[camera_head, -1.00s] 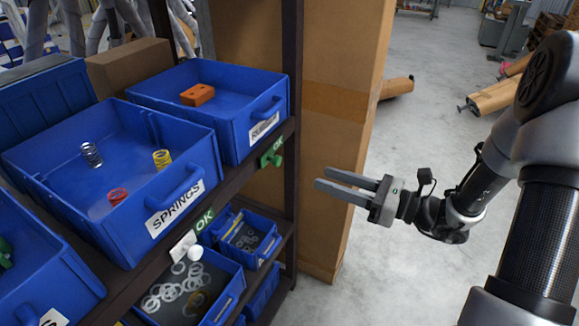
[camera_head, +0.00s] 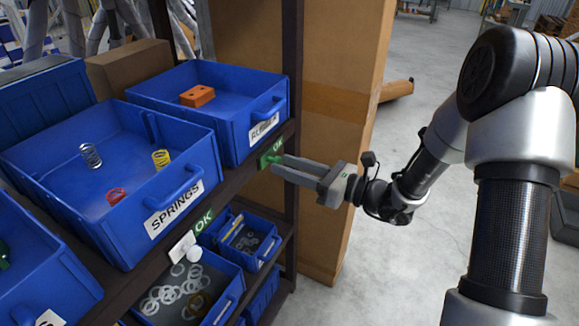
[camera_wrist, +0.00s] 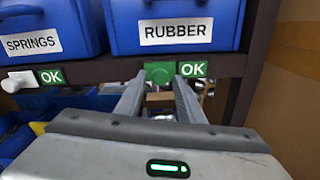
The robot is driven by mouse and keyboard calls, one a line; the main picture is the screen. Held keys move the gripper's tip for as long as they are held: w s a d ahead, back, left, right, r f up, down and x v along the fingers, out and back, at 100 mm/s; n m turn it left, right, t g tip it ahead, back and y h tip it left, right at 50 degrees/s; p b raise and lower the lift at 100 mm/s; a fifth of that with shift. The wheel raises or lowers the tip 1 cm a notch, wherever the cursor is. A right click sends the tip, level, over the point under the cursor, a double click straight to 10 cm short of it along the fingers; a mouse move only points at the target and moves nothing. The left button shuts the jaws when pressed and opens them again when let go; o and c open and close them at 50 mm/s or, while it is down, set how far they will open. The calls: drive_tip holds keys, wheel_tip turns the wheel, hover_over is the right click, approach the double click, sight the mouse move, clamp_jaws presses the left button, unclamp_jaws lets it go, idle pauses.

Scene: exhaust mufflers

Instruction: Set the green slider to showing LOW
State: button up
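The green slider (camera_wrist: 158,73) sits on the dark shelf edge under the RUBBER bin, with a green OK label (camera_wrist: 193,69) showing to its right in the wrist view. In the head view the OK label (camera_head: 277,145) shows, and the slider's knob is largely hidden by the fingers. My gripper (camera_wrist: 155,82) is open, its two fingers reaching toward the slider, one on either side of it in the wrist view. I cannot tell whether the fingers touch it. My gripper (camera_head: 275,165) is at the shelf's right end in the head view.
A white slider (camera_head: 194,254) with its own OK label (camera_head: 204,220) is on the shelf edge under the SPRINGS bin (camera_head: 190,140). The RUBBER bin (camera_head: 240,135) holds an orange block. A shelf post and tall cardboard box (camera_head: 345,60) stand beside my gripper.

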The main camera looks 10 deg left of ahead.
clamp_jaws()
drive_tip(key=w+d, duration=0.2)
drive_tip(key=w, duration=0.4)
drive_tip(key=shift+w+d+p, duration=0.15)
drive_tip(key=shift+p, duration=0.15)
drive_tip(key=shift+o, duration=1.2)
unclamp_jaws()
drive_tip(key=shift+w, duration=0.1)
drive_tip(key=p+v, duration=0.1)
drive_tip(key=v, duration=1.6)
drive_tip(key=shift+s+d, duration=0.2)
